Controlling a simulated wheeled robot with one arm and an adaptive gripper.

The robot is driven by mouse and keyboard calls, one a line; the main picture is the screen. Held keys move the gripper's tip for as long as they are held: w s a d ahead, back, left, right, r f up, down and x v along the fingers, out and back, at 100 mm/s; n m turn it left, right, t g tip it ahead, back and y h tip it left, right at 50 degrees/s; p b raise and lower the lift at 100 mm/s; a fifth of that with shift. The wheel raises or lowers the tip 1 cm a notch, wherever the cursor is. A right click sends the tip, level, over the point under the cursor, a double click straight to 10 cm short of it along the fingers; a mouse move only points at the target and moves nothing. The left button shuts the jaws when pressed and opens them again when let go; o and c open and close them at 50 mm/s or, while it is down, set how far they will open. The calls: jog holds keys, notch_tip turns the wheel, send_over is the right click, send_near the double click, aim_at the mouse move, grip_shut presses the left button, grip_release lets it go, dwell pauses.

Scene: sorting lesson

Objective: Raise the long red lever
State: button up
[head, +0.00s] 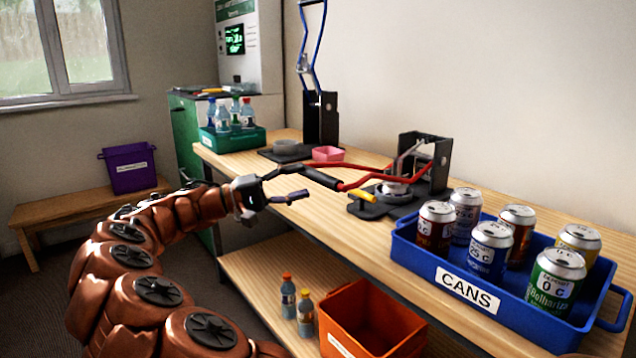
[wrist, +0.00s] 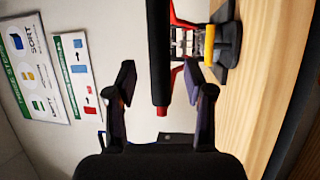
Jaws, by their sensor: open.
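The long red lever (head: 378,166) reaches out to the left from a black can press (head: 440,158) on the bench. It is lowered, lying roughly level, and ends in a black grip (head: 321,179). My gripper (head: 301,181) is open at the left end of this grip. In the wrist view, the black grip (wrist: 160,50) with its red end tip (wrist: 161,111) shows between the two spread fingers of my gripper (wrist: 160,74). Gaps show on both sides; I see no contact. A can stands in the press under the lever, partly hidden.
A yellow handle (head: 362,196) sticks out at the press base. A blue CANS tray (head: 425,255) with several cans stands right of it. A second press with a raised blue lever (head: 316,45) stands behind. An orange bin (head: 345,305) is on the lower shelf.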

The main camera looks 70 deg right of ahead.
aim_at(312, 178)
jog(key=shift+b+x, duration=0.4)
jog(key=shift+x, duration=2.05)
jog(key=shift+c, duration=0.3)
grip_shut()
